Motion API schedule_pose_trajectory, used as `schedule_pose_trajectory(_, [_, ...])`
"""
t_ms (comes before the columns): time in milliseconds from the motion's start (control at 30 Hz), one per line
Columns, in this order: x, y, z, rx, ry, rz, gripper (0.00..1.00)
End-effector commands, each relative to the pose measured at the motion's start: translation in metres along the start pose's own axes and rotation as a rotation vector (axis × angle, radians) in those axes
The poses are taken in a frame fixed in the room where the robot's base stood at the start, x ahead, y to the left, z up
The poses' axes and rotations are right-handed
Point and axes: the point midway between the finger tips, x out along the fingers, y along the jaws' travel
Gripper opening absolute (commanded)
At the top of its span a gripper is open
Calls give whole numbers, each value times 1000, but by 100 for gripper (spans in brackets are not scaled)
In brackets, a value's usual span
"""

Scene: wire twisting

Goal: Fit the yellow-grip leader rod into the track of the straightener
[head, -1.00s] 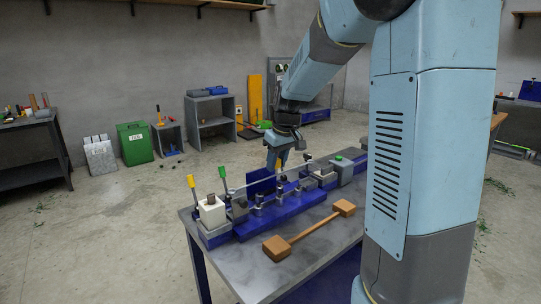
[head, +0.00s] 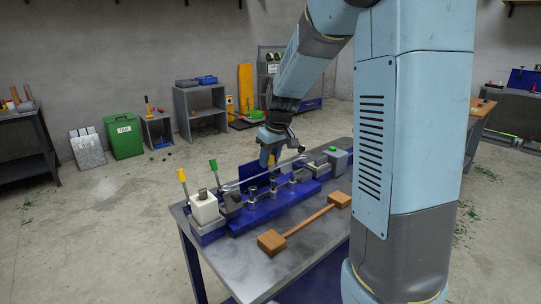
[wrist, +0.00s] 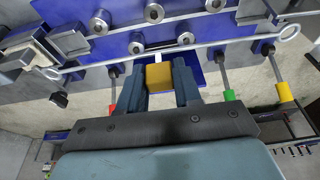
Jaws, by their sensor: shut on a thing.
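The leader rod (wrist: 225,42) is a long thin pale rod with a ring at its right end in the wrist view. Its yellow grip (wrist: 158,76) is between the two blue fingers of my gripper (wrist: 159,84), which is shut on it. The head view shows my gripper (head: 268,160) over the straightener. The straightener (head: 275,208) is a blue base on the bench, with metal rollers (wrist: 153,13) in two rows. In the wrist view the rod runs beside the nearer row, on my gripper's side. Whether it is above the track or down at its level, I cannot tell.
Levers with a yellow handle (head: 182,175) and a green handle (head: 213,164) stand at the straightener's left end. A wooden bar with block ends (head: 307,222) lies on the bench top (head: 240,265) in front.

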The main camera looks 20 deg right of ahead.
Motion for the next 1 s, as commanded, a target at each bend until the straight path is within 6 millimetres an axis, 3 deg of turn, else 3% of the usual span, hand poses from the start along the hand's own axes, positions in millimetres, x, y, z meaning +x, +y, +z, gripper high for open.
schedule_pose_trajectory(500, [38,0,11,1,-1,0,0])
schedule_pose_trajectory(1000, [45,2,14,4,0,1,0])
